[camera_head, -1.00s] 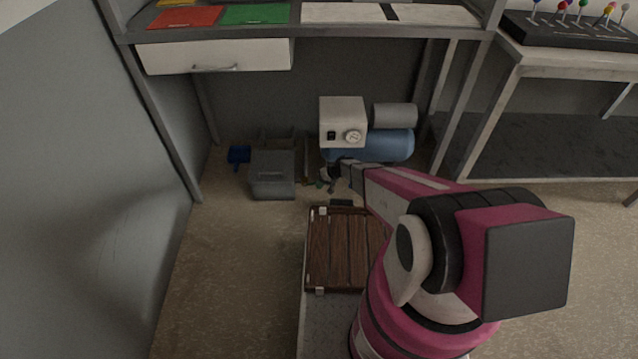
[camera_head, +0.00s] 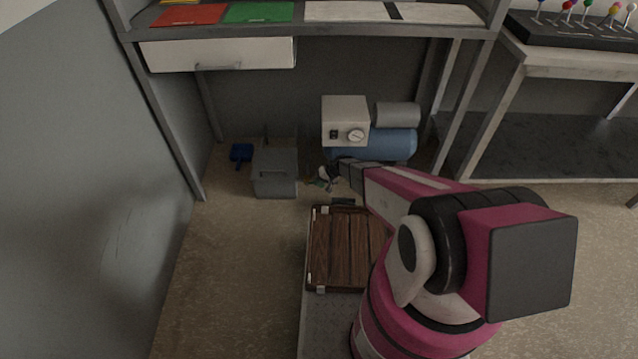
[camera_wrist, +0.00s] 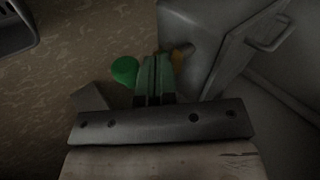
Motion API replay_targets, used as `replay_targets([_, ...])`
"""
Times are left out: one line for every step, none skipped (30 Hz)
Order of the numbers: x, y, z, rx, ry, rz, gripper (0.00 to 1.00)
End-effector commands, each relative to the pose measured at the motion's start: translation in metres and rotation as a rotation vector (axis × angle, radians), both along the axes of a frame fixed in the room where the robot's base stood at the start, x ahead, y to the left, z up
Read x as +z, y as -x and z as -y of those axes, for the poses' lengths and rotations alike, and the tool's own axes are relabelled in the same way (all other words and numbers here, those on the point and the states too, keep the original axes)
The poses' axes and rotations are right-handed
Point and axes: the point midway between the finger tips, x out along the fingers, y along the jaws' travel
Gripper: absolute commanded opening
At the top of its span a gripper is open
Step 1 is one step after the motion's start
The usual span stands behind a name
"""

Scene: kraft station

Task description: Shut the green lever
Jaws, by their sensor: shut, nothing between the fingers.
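In the wrist view, a round green knob (camera_wrist: 125,70), which looks like the end of the green lever, lies just left of my gripper (camera_wrist: 156,62). The fingers are together with nothing between them. A small orange part (camera_wrist: 181,53) shows right of the fingertips. In the head view my gripper (camera_head: 328,174) is low near the floor, between the grey box and the blue tank. The lever is too small and covered there to make out clearly. I cannot tell whether the fingers touch the knob.
A grey box (camera_head: 275,182) with a handle stands left of my gripper. A blue tank (camera_head: 390,145) with a white control box (camera_head: 345,112) is behind it, under the workbench (camera_head: 310,33). A blue object (camera_head: 241,153) lies farther left. Open floor is at front left.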

Motion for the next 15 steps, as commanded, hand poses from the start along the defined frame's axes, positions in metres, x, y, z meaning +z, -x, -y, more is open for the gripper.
replay_targets([0.006, 0.001, -0.001, 0.001, 0.000, 0.001, 0.00])
replay_targets([0.010, 0.001, -0.002, 0.000, 0.000, 0.001, 0.00])
replay_targets([0.015, 0.001, -0.003, 0.000, 0.000, 0.001, 0.00])
replay_targets([0.020, 0.001, -0.004, -0.001, 0.000, 0.002, 0.00])
replay_targets([0.025, 0.002, -0.005, -0.001, 0.000, 0.002, 0.00])
replay_targets([0.033, 0.002, -0.007, -0.001, 0.000, 0.002, 0.00])
replay_targets([0.038, 0.003, -0.008, -0.001, 0.000, 0.002, 0.00])
replay_targets([0.042, 0.002, -0.001, -0.004, 0.000, 0.001, 0.00])
replay_targets([0.048, 0.002, 0.006, -0.005, -0.001, 0.001, 0.00])
replay_targets([0.053, 0.003, 0.011, -0.004, -0.001, 0.000, 0.00])
replay_targets([0.057, 0.003, 0.015, -0.005, -0.001, 0.001, 0.00])
replay_targets([0.063, 0.002, 0.022, -0.005, -0.001, 0.001, 0.00])
replay_targets([0.067, 0.003, 0.026, -0.005, 0.000, 0.001, 0.00])
replay_targets([0.071, 0.003, 0.030, -0.004, 0.000, 0.001, 0.00])
replay_targets([0.076, 0.003, 0.036, -0.004, 0.000, 0.000, 0.00])
